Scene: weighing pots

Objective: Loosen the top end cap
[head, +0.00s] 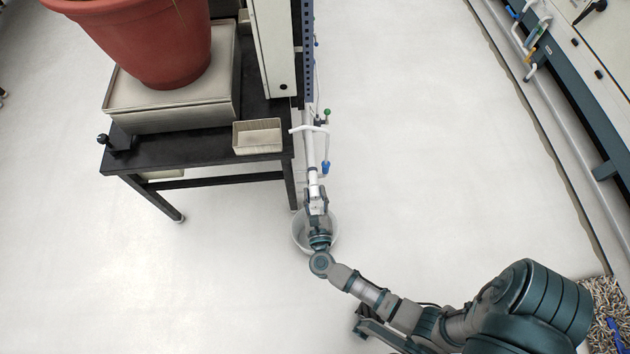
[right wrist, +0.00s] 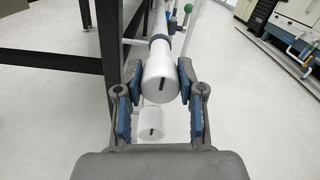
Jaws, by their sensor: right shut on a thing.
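The top end cap (right wrist: 161,85) is a white cylinder with a dark slot in its face, on the end of a white pipe with a dark blue collar. A second white end cap (right wrist: 150,124) shows below it, apart from the fingers. My right gripper (head: 317,194) is shut on the top end cap, its blue pads on either side in the right wrist view (right wrist: 160,76). In the head view the gripper hides most of the cap, and the white pipe (head: 310,150) runs away from it beside the black table. My left gripper is not in view.
A pale bucket (head: 299,233) stands on the floor under my right gripper. The black table (head: 190,148) at left holds a scale box with a red pot (head: 155,45) and a beige tray (head: 258,136). A blue-handled valve (head: 326,167) is near the pipe.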

